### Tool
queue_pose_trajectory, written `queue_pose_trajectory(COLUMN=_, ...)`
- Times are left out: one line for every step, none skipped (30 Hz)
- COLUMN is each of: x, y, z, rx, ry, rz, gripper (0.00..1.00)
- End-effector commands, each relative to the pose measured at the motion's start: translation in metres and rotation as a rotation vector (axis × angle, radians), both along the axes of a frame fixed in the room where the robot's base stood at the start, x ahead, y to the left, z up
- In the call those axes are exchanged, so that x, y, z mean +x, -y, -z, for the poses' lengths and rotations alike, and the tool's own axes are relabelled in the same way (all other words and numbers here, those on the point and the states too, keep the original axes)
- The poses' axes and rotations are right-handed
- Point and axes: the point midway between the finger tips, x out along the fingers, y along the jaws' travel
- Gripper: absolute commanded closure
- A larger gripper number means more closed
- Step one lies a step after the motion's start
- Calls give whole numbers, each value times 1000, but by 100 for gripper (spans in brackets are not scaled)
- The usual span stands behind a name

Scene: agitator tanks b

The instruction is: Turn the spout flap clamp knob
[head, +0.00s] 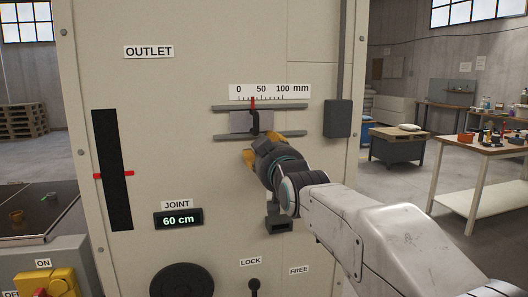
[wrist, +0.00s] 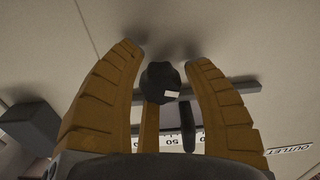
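A black lobed knob (wrist: 161,78) with a white mark sits on the panel between my fingers in the wrist view. No label shows on it; it looks like the clamp knob. My gripper (wrist: 166,60) is open, one orange finger on each side of the knob, with gaps between. In the head view my gripper (head: 268,145) is at the panel just below the slide plate (head: 242,122), and it hides the knob. The plate, with a black handle (head: 255,122), sits between two rails under the mm scale (head: 268,91). A red pointer (head: 253,102) stands between 0 and 50.
A grey box (head: 337,118) is on the panel right of the rails. Below are a 60 cm display (head: 178,219), a black round knob (head: 182,281) and a LOCK/FREE lever (head: 254,286). A black gauge strip (head: 112,170) is at left. A workbench (head: 480,150) stands farther right.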

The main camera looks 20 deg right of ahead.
Motion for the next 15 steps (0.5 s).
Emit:
queue_pose_trajectory(x=0, y=0, z=0, rx=0, ry=0, rz=0, gripper=60)
queue_pose_trajectory(x=0, y=0, z=0, rx=0, ry=0, rz=0, gripper=62)
queue_pose_trajectory(x=0, y=0, z=0, rx=0, ry=0, rz=0, gripper=66)
queue_pose_trajectory(x=0, y=0, z=0, rx=0, ry=0, rz=0, gripper=69)
queue_pose_trajectory(x=0, y=0, z=0, rx=0, ry=0, rz=0, gripper=71)
queue_pose_trajectory(x=0, y=0, z=0, rx=0, ry=0, rz=0, gripper=75)
queue_pose_trajectory(x=0, y=0, z=0, rx=0, ry=-1, rz=0, gripper=78)
queue_pose_trajectory(x=0, y=0, z=0, rx=0, ry=-1, rz=0, gripper=80)
queue_pose_trajectory(x=0, y=0, z=0, rx=0, ry=-1, rz=0, gripper=84)
queue_pose_trajectory(x=0, y=0, z=0, rx=0, ry=-1, rz=0, gripper=87)
queue_pose_trajectory(x=0, y=0, z=0, rx=0, ry=-1, rz=0, gripper=89)
queue_pose_trajectory(x=0, y=0, z=0, rx=0, ry=-1, rz=0, gripper=93)
queue_pose_trajectory(x=0, y=0, z=0, rx=0, ry=-1, rz=0, gripper=95)
queue_pose_trajectory(x=0, y=0, z=1, rx=0, ry=-1, rz=0, gripper=98)
queue_pose_trajectory(x=0, y=0, z=1, rx=0, ry=-1, rz=0, gripper=99)
